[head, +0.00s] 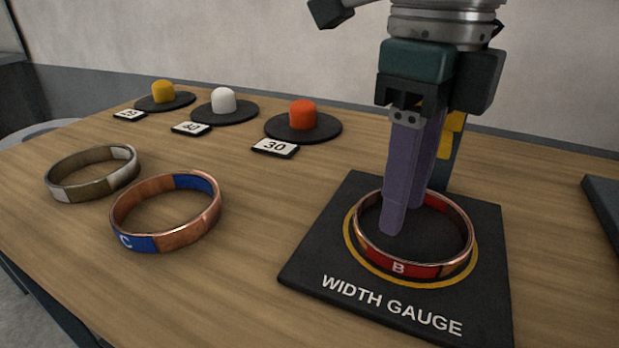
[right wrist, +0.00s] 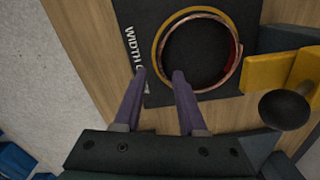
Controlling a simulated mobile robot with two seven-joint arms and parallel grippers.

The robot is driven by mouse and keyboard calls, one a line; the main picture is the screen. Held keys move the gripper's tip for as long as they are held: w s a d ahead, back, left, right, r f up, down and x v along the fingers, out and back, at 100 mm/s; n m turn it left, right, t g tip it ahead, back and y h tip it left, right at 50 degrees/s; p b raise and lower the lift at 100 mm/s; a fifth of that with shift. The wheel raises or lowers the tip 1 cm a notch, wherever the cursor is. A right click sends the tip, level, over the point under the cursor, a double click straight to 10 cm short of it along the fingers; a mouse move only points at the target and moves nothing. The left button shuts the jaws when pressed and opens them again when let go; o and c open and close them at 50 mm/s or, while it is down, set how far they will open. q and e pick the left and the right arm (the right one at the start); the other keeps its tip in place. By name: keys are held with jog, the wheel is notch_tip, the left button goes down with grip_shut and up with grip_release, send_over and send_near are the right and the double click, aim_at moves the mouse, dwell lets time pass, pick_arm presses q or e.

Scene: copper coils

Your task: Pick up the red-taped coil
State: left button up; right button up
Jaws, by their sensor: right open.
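The red-taped coil (head: 400,268), a copper ring marked B, lies flat on the black width gauge plate (head: 330,225), inside its yellow ring. It also shows in the right wrist view (right wrist: 239,62), beyond my fingers. My right gripper (head: 407,213) is open, its purple fingers pointing down over the coil. In the head view the fingers cover part of the coil's far left side; I cannot tell whether they touch it. In the right wrist view the fingertips (right wrist: 159,74) are apart with nothing held between them. My left gripper is in neither view.
A blue-taped coil C (head: 178,235) and a pale-taped coil (head: 92,187) lie to the left. Yellow (head: 162,92), white (head: 223,100) and orange (head: 302,114) pegs stand on black discs behind. A yellow part with a black knob (right wrist: 285,110) stands beside the gauge.

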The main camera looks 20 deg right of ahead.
aim_at(384, 252)
jog(key=f, duration=0.6)
jog(key=shift+w+a+f+b, duration=0.2)
jog(key=shift+w+f+b, duration=0.1)
jog(key=shift+b, duration=0.1)
grip_shut()
dwell(1.0)
